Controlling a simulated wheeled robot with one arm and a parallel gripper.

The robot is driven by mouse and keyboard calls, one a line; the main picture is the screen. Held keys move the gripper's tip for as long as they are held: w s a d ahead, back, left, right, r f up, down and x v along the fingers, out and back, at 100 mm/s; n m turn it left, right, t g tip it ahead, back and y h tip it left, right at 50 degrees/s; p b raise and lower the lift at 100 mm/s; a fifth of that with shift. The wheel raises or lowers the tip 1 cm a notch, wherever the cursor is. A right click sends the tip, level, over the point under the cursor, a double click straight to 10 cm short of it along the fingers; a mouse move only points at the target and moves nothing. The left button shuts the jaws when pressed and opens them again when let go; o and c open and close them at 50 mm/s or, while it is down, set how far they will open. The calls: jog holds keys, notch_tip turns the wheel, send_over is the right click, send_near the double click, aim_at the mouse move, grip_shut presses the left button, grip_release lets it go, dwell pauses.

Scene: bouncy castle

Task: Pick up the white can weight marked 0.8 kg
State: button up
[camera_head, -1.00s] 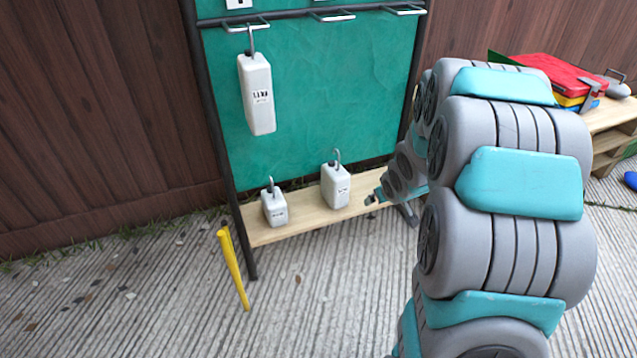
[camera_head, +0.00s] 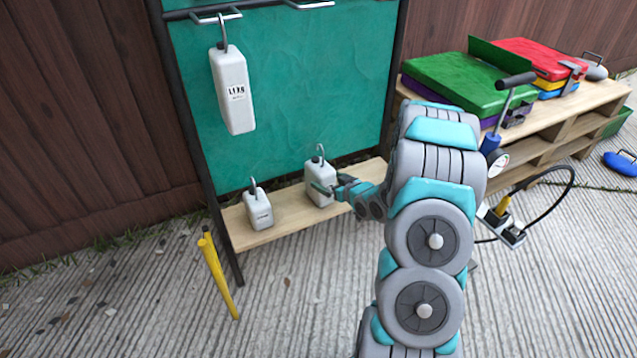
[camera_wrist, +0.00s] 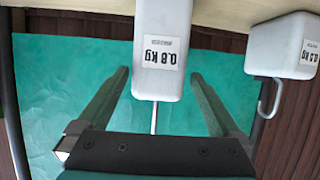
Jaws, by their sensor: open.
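The white can weight marked 0.8 kg (camera_head: 313,175) stands upright on the wooden shelf, with a metal hook on top. In the wrist view the picture is upside down, and the 0.8 kg can (camera_wrist: 160,20) hangs from the top with its label readable. My gripper (camera_head: 328,188) is at the can's right front side in the head view. In the wrist view my open gripper (camera_wrist: 160,76) has one finger on each side of the can's upper part and hook, with visible gaps. Contact cannot be seen.
A smaller white weight (camera_head: 258,211) stands left on the shelf (camera_head: 287,223); it also shows in the wrist view (camera_wrist: 282,45). A larger white weight (camera_head: 232,90) hangs above. A pump (camera_head: 491,140) and pallets (camera_head: 548,140) are right.

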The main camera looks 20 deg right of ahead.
jog(key=x, duration=0.6)
jog(key=shift+r, duration=0.15)
grip_shut()
dwell(0.7)
